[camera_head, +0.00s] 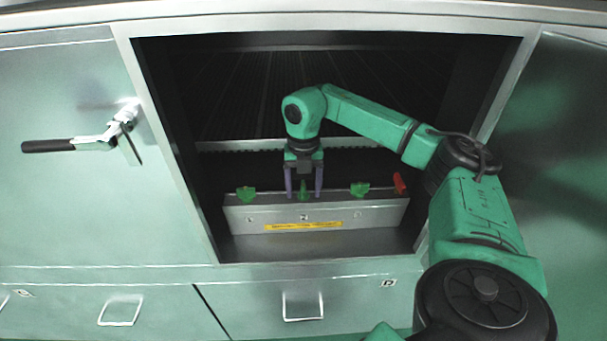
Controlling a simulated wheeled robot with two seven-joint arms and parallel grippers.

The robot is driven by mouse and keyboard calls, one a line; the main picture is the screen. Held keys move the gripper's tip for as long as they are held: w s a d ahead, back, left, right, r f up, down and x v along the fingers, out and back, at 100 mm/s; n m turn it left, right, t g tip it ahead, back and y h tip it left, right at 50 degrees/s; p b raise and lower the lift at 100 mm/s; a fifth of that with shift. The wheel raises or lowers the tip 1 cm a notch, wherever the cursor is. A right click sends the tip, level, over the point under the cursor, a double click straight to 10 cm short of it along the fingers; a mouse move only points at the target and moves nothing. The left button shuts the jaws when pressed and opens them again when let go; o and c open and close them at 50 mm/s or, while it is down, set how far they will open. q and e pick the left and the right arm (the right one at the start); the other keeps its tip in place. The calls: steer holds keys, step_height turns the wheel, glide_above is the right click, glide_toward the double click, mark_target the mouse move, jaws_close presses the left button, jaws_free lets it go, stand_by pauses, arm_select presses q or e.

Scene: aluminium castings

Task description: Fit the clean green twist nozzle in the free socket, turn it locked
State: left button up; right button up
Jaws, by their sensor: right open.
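A light metal block (285,215) stands inside the open cabinet and carries a row of green twist nozzles. One green nozzle (246,193) is on the left and one (360,189) is on the right. A narrower-looking green nozzle (304,195) is in the middle, upright at the block's top. My right gripper (304,190) points down with its two purple fingers on either side of the middle nozzle, open. I cannot tell whether the fingers touch it or whether it is fully seated. My left gripper is not in view.
A red lever-like piece (399,183) sits at the block's right end. A yellow label strip (303,226) is on its front. The cabinet frame (170,150) surrounds the opening closely. A handle (75,144) juts out at the left, and drawers lie below.

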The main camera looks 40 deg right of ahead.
jaws_close()
steer(key=shift+r+m, duration=0.1)
steer(key=shift+m, duration=0.5)
steer(key=m+p, duration=0.1)
steer(key=m, duration=0.2)
steer(key=shift+m+p, duration=0.35)
steer(key=shift+m, duration=0.05)
steer(key=shift+d+m, duration=0.1)
steer(key=shift+m, duration=0.5)
steer(key=shift+d, duration=0.1)
